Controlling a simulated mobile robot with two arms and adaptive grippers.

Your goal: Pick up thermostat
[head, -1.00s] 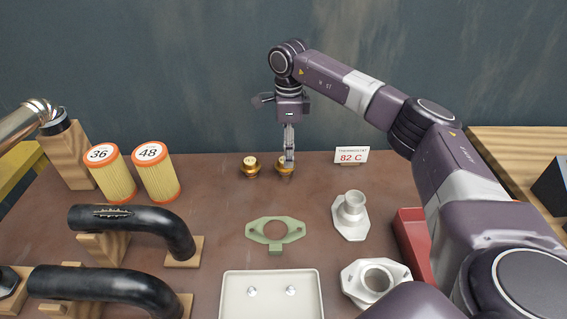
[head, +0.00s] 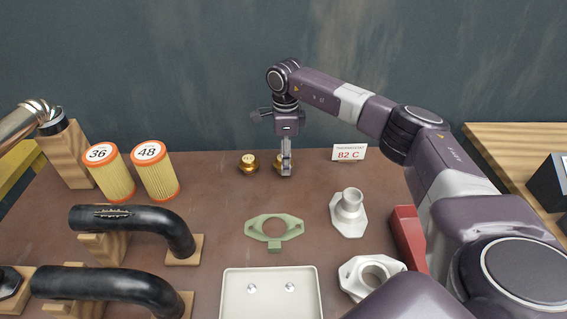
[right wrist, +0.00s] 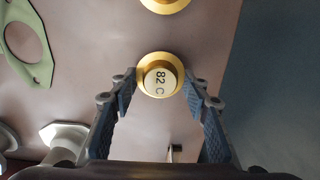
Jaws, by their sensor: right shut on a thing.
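A brass thermostat (right wrist: 161,79) with a cream top marked "82 C" sits between the fingers of my right gripper (right wrist: 160,88) in the right wrist view. In the head view, my right gripper (head: 286,171) points straight down near the back edge of the table. It is shut on this thermostat, which shows in part behind the fingers (head: 278,160). I cannot tell whether the thermostat touches the table. A second brass thermostat (head: 248,164) stands just to its left, apart from the gripper. My left gripper is out of view.
An "82 C" sign (head: 349,153) stands to the right. A green gasket (head: 256,235), pale flanged housings (head: 348,226), a cream tray (head: 229,292) and a red bin (head: 404,236) lie nearer. Orange-ended filters (head: 108,177) and black hoses (head: 140,217) are left. The table centre behind the gasket is clear.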

